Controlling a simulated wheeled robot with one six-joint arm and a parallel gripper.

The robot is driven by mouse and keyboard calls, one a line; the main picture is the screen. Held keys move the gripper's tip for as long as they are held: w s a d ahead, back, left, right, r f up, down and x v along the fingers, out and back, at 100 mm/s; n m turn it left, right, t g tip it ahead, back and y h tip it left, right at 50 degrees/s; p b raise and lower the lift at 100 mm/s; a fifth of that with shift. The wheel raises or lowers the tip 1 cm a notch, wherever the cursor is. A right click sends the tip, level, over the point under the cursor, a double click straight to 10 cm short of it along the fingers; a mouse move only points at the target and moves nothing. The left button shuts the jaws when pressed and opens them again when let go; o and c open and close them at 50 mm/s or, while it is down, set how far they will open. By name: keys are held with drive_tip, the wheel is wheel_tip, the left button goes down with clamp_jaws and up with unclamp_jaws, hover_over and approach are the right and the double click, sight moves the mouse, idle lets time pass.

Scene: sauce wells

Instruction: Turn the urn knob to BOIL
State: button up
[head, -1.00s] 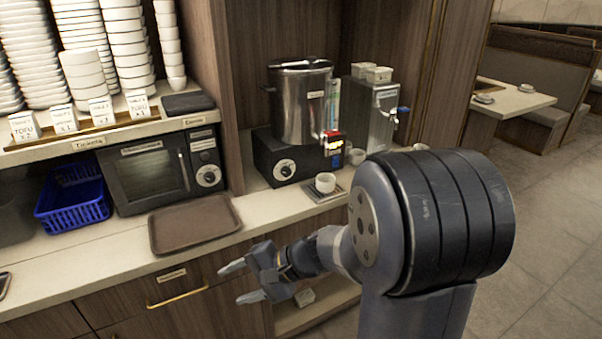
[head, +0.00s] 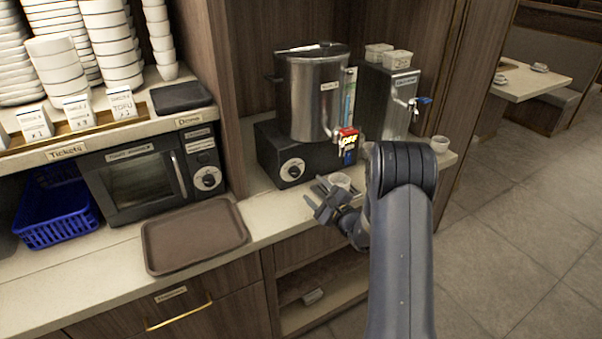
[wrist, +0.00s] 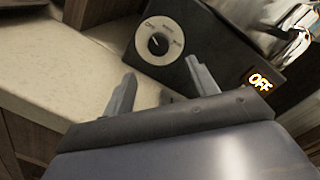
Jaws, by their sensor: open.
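The urn (head: 312,100) is a steel pot on a dark base box (head: 268,150) on the counter. Its knob (head: 292,170) is a black dial on a pale round plate at the front of the base. In the wrist view the knob (wrist: 158,43) lies ahead, just beyond and between the fingertips, with small markings around it too blurred to read surely. A lit sign (wrist: 260,82) right of it reads OFF. My gripper (head: 327,198) is open and empty, in front of and below the knob, apart from it. Its two fingers also show in the wrist view (wrist: 160,85).
A white cup (head: 340,181) stands close beside my gripper, under the red-handled tap (head: 347,133). A brown tray (head: 195,237) and a microwave (head: 140,180) are to the left. A dispenser with a blue tap (head: 388,100) and another cup (head: 439,144) are to the right.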

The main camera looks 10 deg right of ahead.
sight(297, 174)
drive_tip(key=p+x, duration=0.2)
drive_tip(key=x, duration=0.7)
drive_tip(key=shift+w+a, duration=0.1)
drive_tip(key=shift+a, duration=0.05)
drive_tip(key=c, duration=1)
